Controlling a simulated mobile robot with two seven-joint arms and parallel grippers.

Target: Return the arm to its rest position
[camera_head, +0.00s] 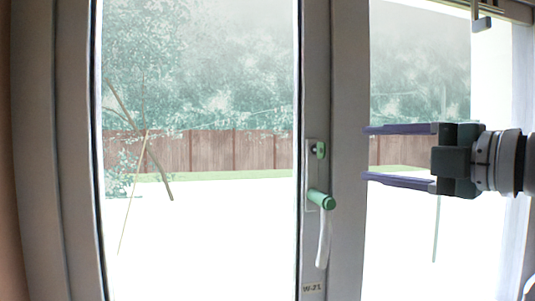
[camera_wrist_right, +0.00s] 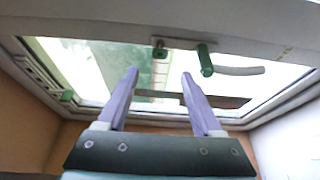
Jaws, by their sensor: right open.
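My right gripper (camera_head: 366,154) comes in from the right in the head view, in front of the right-hand window pane. Its two purple fingers are spread apart with nothing between them. It also shows open and empty in the right wrist view (camera_wrist_right: 160,74), pointing toward the window. The green and white window handle (camera_head: 324,222) hangs downward on the frame, left of the fingertips and apart from them. The handle also shows in the right wrist view (camera_wrist_right: 207,62). My left gripper is not in either view.
The window frame post (camera_head: 349,80) stands just left of my right fingertips. A small green lock piece (camera_head: 319,150) sits above the handle, and a label (camera_head: 312,287) is below it. A metal fitting (camera_head: 481,22) hangs at the top right. A fence and trees show through the glass.

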